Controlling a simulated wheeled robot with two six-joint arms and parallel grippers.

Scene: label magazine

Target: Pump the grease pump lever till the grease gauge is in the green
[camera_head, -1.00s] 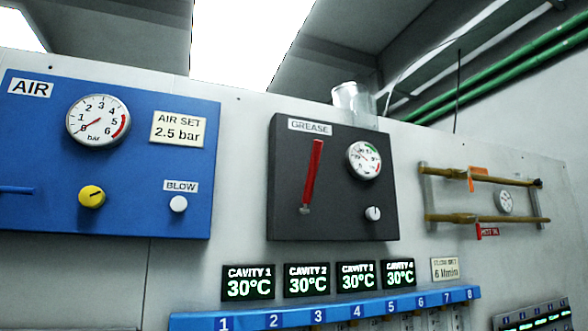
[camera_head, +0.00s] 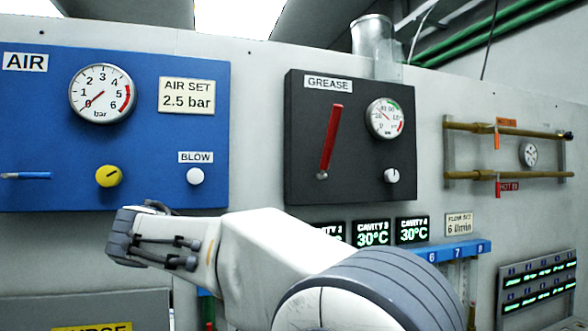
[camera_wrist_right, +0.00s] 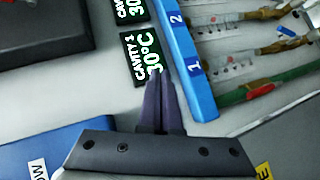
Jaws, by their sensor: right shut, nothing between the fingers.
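The grease panel (camera_head: 300,140) is dark, with a red pump lever (camera_head: 331,138) tilted up and slightly right from its lower pivot. The round grease gauge (camera_head: 386,119) is at the panel's upper right. Its green band is at the upper right of the dial; the thin needle seems to lie left of it, too small to read surely. My right arm crosses the lower head view, its wrist left of and below the grease panel. In the wrist view my right gripper (camera_wrist_right: 161,76) is shut and empty, in front of the cavity 1 display (camera_wrist_right: 143,58). My left gripper is out of view.
The blue air panel (camera_head: 45,115) with its gauge, yellow knob (camera_head: 108,176) and white blow button (camera_head: 195,176) is left. Under the grease gauge is a small white knob (camera_head: 391,175). A blue numbered rail (camera_wrist_right: 183,50) with hoses lies beside the cavity displays. Brass pipes (camera_head: 505,130) are right.

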